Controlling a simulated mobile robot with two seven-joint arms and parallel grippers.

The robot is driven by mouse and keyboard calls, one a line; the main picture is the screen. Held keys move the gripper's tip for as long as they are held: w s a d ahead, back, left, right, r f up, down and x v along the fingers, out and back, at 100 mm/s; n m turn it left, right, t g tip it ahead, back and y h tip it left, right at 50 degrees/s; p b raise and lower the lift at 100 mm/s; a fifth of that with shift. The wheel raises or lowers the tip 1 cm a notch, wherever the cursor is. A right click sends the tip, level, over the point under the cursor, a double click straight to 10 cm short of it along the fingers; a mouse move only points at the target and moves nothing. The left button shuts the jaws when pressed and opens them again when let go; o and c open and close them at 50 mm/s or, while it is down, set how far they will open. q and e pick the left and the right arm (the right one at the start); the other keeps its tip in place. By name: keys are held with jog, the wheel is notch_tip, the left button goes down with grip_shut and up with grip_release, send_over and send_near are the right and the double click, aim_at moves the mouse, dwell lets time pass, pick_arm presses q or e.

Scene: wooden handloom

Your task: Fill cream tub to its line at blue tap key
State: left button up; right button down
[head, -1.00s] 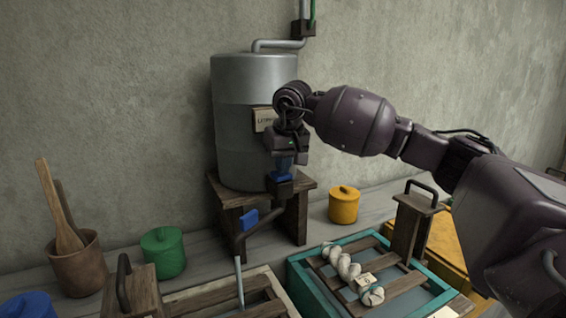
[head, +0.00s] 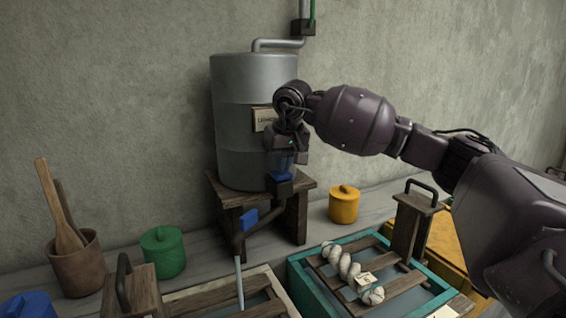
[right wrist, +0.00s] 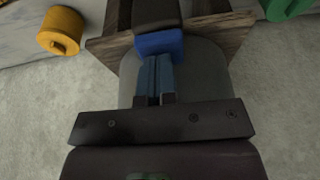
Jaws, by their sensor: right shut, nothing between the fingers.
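The cream tub (head: 287,296) stands at the bottom middle of the head view, its near part cut off by the frame edge. Wooden slats lie across it, and greyish liquid shows between them. A thin pale stream (head: 240,281) falls from a dark bent spout into it. The fill line cannot be made out.
The grey tank (head: 236,110) stands on a wooden stand (head: 226,190) against the wall. A teal tub (head: 302,282) with a twisted skein is right of the cream tub. Green (head: 163,252) and yellow (head: 343,205) pots and a brown pot of sticks (head: 78,268) stand near.

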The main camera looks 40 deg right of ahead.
pick_arm(q)
jog(key=shift+f, duration=0.15)
pick_arm(e)
jog(key=shift+a+f, duration=0.15)
jog(key=shift+f, duration=0.9)
pick_arm(q)
jog(key=shift+w+d, duration=0.1)
jog(key=shift+w, duration=0.25)
jog(key=shift+s, duration=0.45)
jog(key=shift+w, duration=0.4)
pick_arm(e)
jog(key=shift+s+r, duration=0.1)
jog(key=shift+r, duration=0.15)
pick_arm(q)
notch_tip(320, 180, up, 2)
jog(key=shift+w+r+p, duration=0.1)
jog(key=shift+p, duration=1)
pick_arm(e)
jog(key=v, duration=1.2)
jog(key=shift+w+d+r, duration=0.2)
jog(key=shift+w, duration=0.1)
